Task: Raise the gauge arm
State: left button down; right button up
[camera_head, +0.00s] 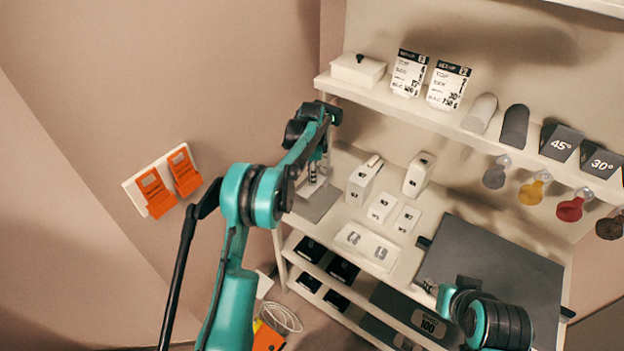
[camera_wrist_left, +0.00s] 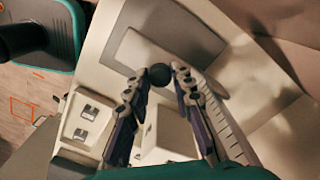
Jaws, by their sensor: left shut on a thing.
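The gauge stands at the left end of the white bench, on a grey base plate (camera_head: 315,205); its white upright (camera_head: 312,175) is partly hidden behind my left gripper (camera_head: 318,150). In the left wrist view a dark round knob (camera_wrist_left: 159,75) sits between the fingertips of my left gripper (camera_wrist_left: 158,78), which is shut on it. A pale bar, seemingly the gauge arm (camera_wrist_left: 150,50), lies just beyond the knob over the grey plate. A strip with scale marks (camera_wrist_left: 232,130) shows beside the right finger. My right gripper (camera_head: 430,287) is low at the right, its fingers too small to judge.
White boxes (camera_head: 363,180) and small blocks (camera_head: 382,207) stand right of the gauge. A large dark panel (camera_head: 490,270) covers the bench's right side. The upper shelf (camera_head: 400,103) overhangs the bench. Orange holders (camera_head: 184,172) hang on the left wall.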

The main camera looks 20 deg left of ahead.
pick_arm(q)
notch_tip(320, 180, up, 14)
jog(key=p, duration=0.7)
jog(key=shift+r, duration=0.2)
jog(key=shift+w+r, duration=0.1)
jog(key=c, duration=1.3)
grip_release()
notch_tip(320, 180, up, 12)
